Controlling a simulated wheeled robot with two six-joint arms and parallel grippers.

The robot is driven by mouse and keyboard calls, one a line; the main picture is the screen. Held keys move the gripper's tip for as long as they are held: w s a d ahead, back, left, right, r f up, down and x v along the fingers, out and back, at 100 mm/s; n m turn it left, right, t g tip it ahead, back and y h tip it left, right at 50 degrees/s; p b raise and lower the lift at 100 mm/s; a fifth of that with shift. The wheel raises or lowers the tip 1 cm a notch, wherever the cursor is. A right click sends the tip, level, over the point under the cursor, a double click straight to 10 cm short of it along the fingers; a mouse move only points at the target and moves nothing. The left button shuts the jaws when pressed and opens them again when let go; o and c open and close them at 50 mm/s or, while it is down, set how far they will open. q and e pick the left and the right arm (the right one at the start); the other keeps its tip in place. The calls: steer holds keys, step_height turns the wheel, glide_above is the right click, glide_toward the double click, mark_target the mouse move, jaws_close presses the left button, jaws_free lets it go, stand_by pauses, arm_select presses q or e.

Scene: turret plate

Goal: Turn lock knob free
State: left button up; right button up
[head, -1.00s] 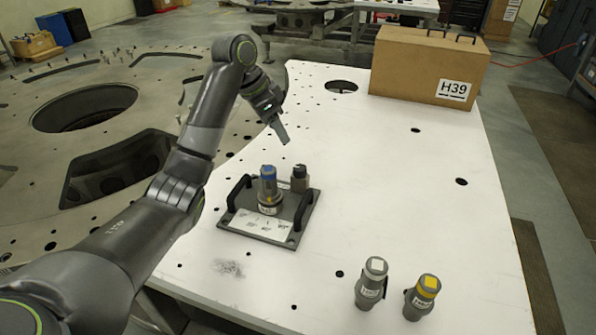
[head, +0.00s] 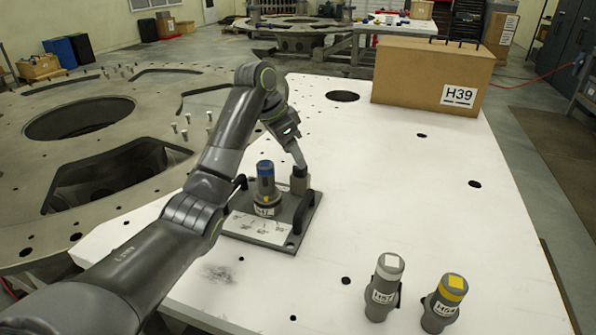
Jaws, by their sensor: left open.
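The lock knob (head: 299,180) is a small grey block-like post at the back right of a dark plate (head: 297,239) with two black handles. My left gripper (head: 299,163) is open and right at the knob's top, pointing down from behind. Its fingers hide the top of the knob, and I cannot tell whether they touch it. A grey cylinder with a blue band (head: 266,187) stands upright on the plate, to the left of the knob. My right gripper is not in view.
Two loose grey cylinders, one with a white top (head: 385,287) and one with a yellow top (head: 443,303), stand at the front right of the white table (head: 420,200). A cardboard box marked H39 (head: 425,75) stands at the back. The table's middle right is clear.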

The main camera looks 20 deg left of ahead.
arm_select(q)
steer(key=shift+x, duration=2.15)
steer(key=shift+c, duration=0.4)
steer(key=shift+r, duration=0.1)
steer(key=c, duration=0.9)
steer(key=shift+r+n+p, duration=0.15)
steer(key=shift+n+p, duration=0.15)
steer(key=shift+p, duration=0.6)
steer(key=n+y+p, duration=0.1)
steer(key=n+p, duration=0.2)
steer(key=p, duration=0.2)
steer(key=n+t+y+p, duration=0.1)
steer(key=n+p, duration=0.3)
steer(key=p, duration=0.1)
steer(key=n+y+p, duration=0.2)
steer(key=n+p, duration=0.1)
steer(key=p, duration=0.2)
steer(key=shift+s+d+r+n+t+p, duration=0.1)
steer(key=shift+d+r+n+t+p, duration=0.05)
steer(key=shift+d+n+t+p, duration=0.2)
steer(key=n+y+p, duration=0.1)
steer(key=n, duration=0.2)
steer(key=shift+d+f+n+g+y+p, duration=0.15)
steer(key=shift+n+g+y+p, duration=0.2)
steer(key=shift+n, duration=0.55)
steer(key=shift+a+f+n+g+y+p, duration=0.1)
steer(key=shift+n+g+y+p, duration=0.2)
steer(key=shift+n, duration=0.55)
